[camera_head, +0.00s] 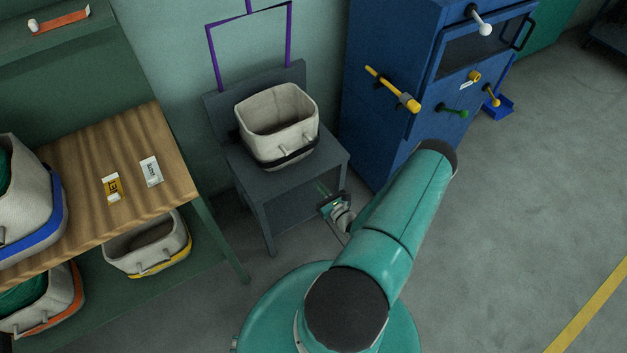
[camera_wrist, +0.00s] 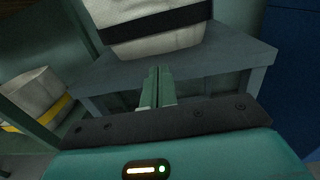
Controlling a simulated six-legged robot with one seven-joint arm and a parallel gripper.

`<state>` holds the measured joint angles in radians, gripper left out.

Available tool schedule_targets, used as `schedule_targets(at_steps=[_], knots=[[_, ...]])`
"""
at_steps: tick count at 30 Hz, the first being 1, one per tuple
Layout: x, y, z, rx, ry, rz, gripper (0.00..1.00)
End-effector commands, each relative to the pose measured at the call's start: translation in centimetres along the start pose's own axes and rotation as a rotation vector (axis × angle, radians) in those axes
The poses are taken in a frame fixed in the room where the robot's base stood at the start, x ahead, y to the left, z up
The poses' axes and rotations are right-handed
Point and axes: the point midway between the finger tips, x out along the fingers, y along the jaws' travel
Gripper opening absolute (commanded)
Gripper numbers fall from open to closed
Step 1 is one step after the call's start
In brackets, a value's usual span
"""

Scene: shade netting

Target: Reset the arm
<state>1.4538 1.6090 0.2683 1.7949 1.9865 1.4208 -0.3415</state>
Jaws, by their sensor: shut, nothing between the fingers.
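My arm is teal and reaches up and forward from the bottom of the head view, bent so that its wrist hangs behind the upper link. My gripper (camera_head: 322,188) shows small in the head view, in front of the dark grey stand (camera_head: 268,214). In the wrist view my gripper (camera_wrist: 157,72) has its two green fingers together, with nothing between them. The fingers point at the front edge of the stand (camera_wrist: 215,60). A beige basket with a black band (camera_head: 285,155) sits on the stand; its lower part shows above the fingertips in the wrist view (camera_wrist: 155,40).
A wooden-topped bench (camera_head: 165,185) stands at the left with baskets on and under it, including a yellow-banded basket (camera_head: 150,262). A blue cabinet (camera_head: 385,60) with coloured handles stands behind my arm. Grey floor (camera_head: 530,160) at the right is clear.

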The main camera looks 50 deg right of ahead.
Motion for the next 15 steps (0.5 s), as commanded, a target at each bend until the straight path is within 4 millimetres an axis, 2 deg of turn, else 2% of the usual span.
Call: schedule_targets(at_steps=[3, 11, 15], knots=[[-0.7, 0.1, 0.0, 0.0, 0.0, 0.001, 0.0], [-0.9, 0.2, 0.0, 0.0, 0.0, 0.001, 0.0], [-0.1, 0.6, 1.4, -0.026, -0.009, 0.053, 0.0]])
